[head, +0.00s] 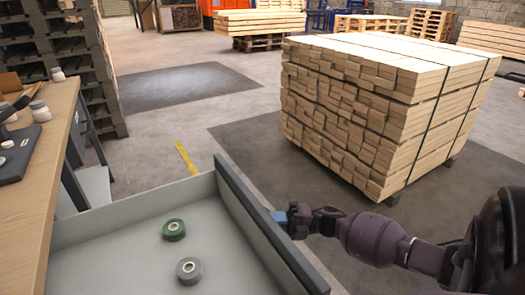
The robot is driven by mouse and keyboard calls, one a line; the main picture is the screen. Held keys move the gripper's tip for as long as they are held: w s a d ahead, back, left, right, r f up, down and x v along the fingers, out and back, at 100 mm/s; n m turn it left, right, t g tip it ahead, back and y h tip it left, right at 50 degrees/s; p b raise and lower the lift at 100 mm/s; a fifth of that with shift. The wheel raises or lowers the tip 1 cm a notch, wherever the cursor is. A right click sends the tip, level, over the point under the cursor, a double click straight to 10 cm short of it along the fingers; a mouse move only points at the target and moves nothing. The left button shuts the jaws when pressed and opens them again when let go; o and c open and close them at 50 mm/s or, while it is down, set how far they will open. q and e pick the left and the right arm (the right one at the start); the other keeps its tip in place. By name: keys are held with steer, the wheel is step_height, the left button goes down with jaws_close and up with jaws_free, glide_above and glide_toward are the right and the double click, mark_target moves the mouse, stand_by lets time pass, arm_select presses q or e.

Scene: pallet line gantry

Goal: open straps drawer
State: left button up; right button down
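The drawer stands pulled open at the lower left, with pale grey inner walls (120,212) and a dark front panel (262,222). Inside it lie a green tape roll (174,229) and a grey tape roll (189,270), apart from each other. My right gripper (284,217) is at the outer side of the front panel, with a small blue part between it and the panel. The panel hides the handle and fingertips, so I cannot see whether the fingers are closed. No label shows on the drawer. My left gripper is not in view.
A wooden bench top (38,190) with small white jars (40,111) is at the left. A tall stack of dark pallets (75,65) stands behind it. A strapped timber stack (370,110) stands beyond my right arm. Open floor lies between them.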

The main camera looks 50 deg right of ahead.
steer(key=shift+d, duration=0.25)
steer(key=c, duration=1.1)
jaws_free()
steer(key=v, duration=1)
steer(key=shift+s+d, duration=0.25)
steer(key=shift+d, duration=0.05)
